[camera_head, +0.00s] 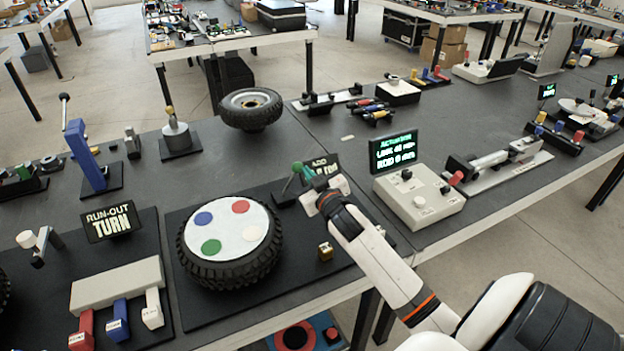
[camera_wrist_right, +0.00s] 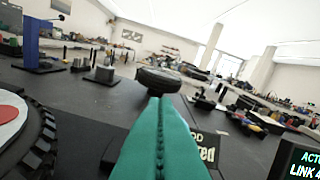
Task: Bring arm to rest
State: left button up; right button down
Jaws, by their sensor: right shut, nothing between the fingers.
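My right arm comes in from the lower right in the head view and reaches over the table. Its gripper (camera_head: 302,170) has green fingers, which are shut and empty. In the right wrist view the two fingers (camera_wrist_right: 161,103) lie flat against each other, pointing out over the table. The gripper is in front of a small black sign (camera_head: 325,163), just right of a wheel with a white disc (camera_head: 226,230) bearing coloured spots. I cannot tell whether the fingertips touch anything nearby. My left gripper is not in view.
A grey box with a green-lettered display (camera_head: 397,150) stands right of the arm. A loose tyre (camera_head: 250,108) lies behind the gripper. A small brass piece (camera_head: 326,251) is near the front edge.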

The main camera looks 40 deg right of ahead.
jog(key=shift+v, duration=0.9)
jog(key=shift+a, duration=0.1)
